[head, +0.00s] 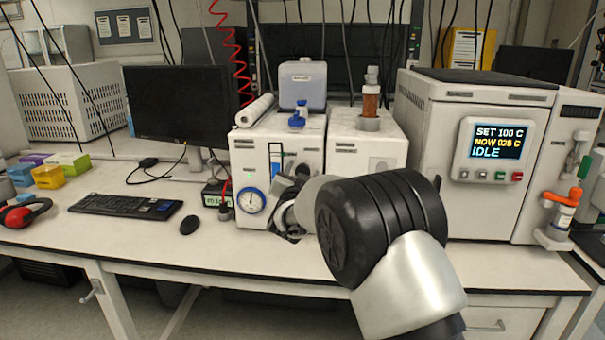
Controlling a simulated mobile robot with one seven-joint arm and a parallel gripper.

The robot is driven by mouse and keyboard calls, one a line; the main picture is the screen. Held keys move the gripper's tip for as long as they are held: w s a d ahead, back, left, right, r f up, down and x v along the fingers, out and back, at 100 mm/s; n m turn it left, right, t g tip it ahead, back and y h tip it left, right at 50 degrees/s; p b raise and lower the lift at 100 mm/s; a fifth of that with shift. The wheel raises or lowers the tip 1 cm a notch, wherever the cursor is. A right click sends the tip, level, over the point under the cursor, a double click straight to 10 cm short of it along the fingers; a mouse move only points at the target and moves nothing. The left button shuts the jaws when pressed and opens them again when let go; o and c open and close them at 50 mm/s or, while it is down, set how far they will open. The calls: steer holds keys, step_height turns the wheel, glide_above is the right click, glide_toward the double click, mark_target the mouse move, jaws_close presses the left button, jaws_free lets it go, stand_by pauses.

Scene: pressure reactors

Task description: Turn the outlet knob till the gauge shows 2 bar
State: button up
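A round gauge (251,201) with a blue rim and a white face sits low on the front of a white bench unit (252,154). Its needle is too small to read. My gripper (280,190) is at the front of this unit, just right of the gauge. My arm comes in from the lower right and covers part of the gripper, so its fingers cannot be made out clearly. I cannot pick out the outlet knob; it may be hidden behind my gripper. A small blue part (275,168) shows just above the gripper.
A second white unit (368,145) with a brown bottle (371,98) on top stands to the right. Further right is a box with a display (493,139) reading IDLE. A small green-digit meter (215,200), mouse (189,225), keyboard (125,206) and monitor (185,103) stand left.

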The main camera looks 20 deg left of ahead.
steer(key=shift+s, duration=0.1)
steer(key=v, duration=1.7)
steer(key=shift+d, duration=0.15)
steer(key=shift+r, duration=0.1)
